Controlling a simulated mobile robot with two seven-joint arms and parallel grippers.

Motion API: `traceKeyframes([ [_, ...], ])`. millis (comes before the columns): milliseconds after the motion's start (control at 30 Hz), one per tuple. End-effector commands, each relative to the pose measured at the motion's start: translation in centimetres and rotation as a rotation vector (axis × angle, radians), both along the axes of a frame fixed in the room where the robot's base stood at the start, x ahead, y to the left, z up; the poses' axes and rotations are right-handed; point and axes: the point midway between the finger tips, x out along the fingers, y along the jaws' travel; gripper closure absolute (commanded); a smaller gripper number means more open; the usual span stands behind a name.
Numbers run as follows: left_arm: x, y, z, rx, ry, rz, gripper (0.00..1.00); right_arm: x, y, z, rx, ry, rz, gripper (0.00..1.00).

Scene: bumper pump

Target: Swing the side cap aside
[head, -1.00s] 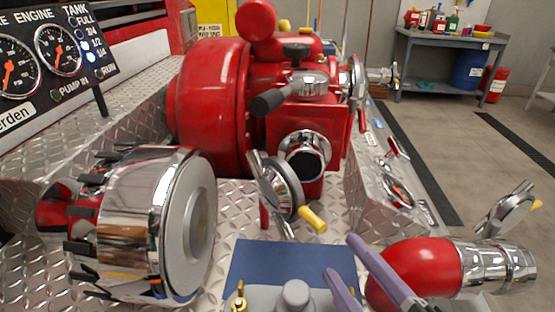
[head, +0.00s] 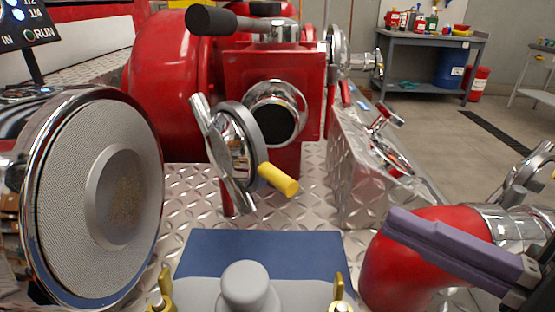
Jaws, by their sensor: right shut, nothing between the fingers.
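The side cap (head: 236,145) is a chrome disc with a yellow-tipped handle (head: 278,179). It stands tilted on edge in front of and left of the round chrome side port (head: 275,112) on the red pump (head: 300,75). The port's dark opening shows, with the cap beside it rather than over it. My right gripper (head: 400,222) has purple fingers and is at the lower right, in front of the red elbow pipe (head: 400,262). It is shut and empty, well apart from the cap. My left gripper is not in view.
A large round chrome fitting with a mesh face (head: 105,195) fills the left. A blue panel (head: 262,253) and a grey knob (head: 246,285) are at the front. A bare diamond-plate deck (head: 310,210) lies between. A workbench (head: 440,45) stands far behind.

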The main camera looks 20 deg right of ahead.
Motion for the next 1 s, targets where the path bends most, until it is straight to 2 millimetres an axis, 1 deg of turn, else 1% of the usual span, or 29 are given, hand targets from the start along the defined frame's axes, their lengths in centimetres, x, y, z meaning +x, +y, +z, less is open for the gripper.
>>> traceKeyframes([
  [300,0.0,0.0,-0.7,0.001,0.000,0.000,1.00,4.5,3.3,0.5,0.005,-0.008,-0.004,1.00],
  [500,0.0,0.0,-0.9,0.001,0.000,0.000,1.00,6.7,5.0,0.5,0.003,-0.003,-0.004,1.00],
  [700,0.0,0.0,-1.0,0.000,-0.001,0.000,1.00,7.5,5.6,0.6,0.002,-0.002,-0.004,1.00],
  [1000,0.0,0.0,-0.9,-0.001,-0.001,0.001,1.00,7.4,5.7,0.6,0.002,0.000,-0.003,1.00],
])
